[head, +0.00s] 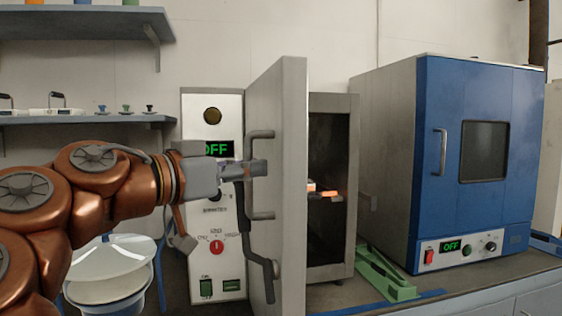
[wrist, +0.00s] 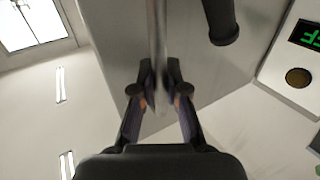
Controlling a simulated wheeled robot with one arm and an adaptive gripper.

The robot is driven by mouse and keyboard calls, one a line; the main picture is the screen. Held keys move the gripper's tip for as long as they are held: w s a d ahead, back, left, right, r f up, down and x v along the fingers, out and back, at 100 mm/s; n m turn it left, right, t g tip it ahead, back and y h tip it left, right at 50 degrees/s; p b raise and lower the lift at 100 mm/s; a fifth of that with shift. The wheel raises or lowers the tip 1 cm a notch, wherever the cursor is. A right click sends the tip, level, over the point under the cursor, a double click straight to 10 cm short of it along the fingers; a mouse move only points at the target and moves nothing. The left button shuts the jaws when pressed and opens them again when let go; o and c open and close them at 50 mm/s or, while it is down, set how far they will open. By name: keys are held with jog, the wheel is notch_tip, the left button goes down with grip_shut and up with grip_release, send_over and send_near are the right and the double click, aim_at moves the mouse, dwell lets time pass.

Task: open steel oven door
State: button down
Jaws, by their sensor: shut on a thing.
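The steel oven door (head: 285,190) stands swung well open, its outer face turned left and its edge toward me. The oven's dark cavity (head: 328,235) shows to the right of it. A grey bar handle (head: 262,134) is on the door's outer face, with a dark bent lever (head: 258,265) below it. My gripper (head: 252,169) reaches in from the left and is shut on the bar handle, at its middle. In the wrist view, my fingers (wrist: 157,92) close from both sides on the thin bar (wrist: 157,40); the exact contact is blurred.
A control panel (head: 215,270) reading OFF stands behind my gripper. Inside the cavity is a shelf with small orange items (head: 330,193). A blue oven (head: 475,95) and a green bracket (head: 388,278) are at right. A white-lidded bucket (head: 110,285) is lower left.

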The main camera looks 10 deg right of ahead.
jog(key=shift+w+a+f+p, duration=0.1)
jog(key=shift+w+a+p, duration=0.1)
jog(key=shift+a, duration=0.45)
jog(key=shift+w+a+p, duration=0.1)
jog(key=shift+a+p, duration=0.15)
jog(key=shift+a, duration=0.45)
jog(key=shift+w+a+f+p, duration=0.1)
jog(key=shift+a+p, duration=0.1)
jog(key=shift+a, duration=0.45)
jog(key=c, duration=1.2)
grip_release()
jog(key=shift+r, duration=0.1)
jog(key=shift+s, duration=0.1)
jog(key=shift+v, duration=3.75)
